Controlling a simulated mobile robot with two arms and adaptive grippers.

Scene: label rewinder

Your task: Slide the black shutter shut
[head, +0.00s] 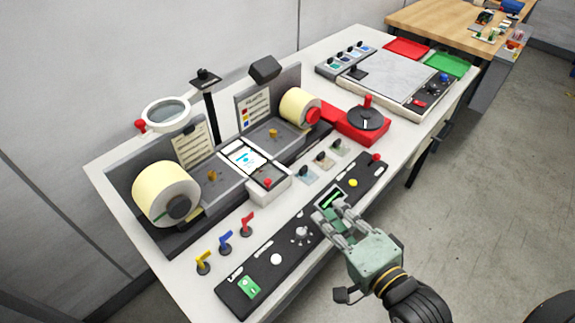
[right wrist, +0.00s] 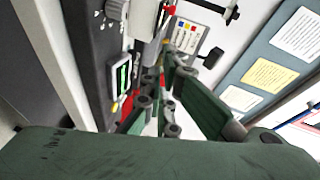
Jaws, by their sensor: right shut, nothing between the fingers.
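A dark panel with a red knob (head: 268,181), which looks like the black shutter, sits on the near right part of a white housing on the label rewinder. Beside it, to the upper left, a printed label (head: 242,155) shows uncovered. My right gripper (head: 330,212) is shut and empty, over the black control strip by its small green display. It is apart from the shutter, to its lower right. Its green fingers (right wrist: 168,82) also show in the right wrist view, with the green display (right wrist: 122,80) to their left. My left gripper is not in view.
Cream label rolls (head: 166,193) stand at both ends of the rewinder. A round magnifier (head: 166,114) stands behind. Small coloured levers (head: 225,242) line the front left. A red base with a black disc (head: 364,118) is at right. Pale tiles with black knobs (head: 322,159) lie between shutter and strip.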

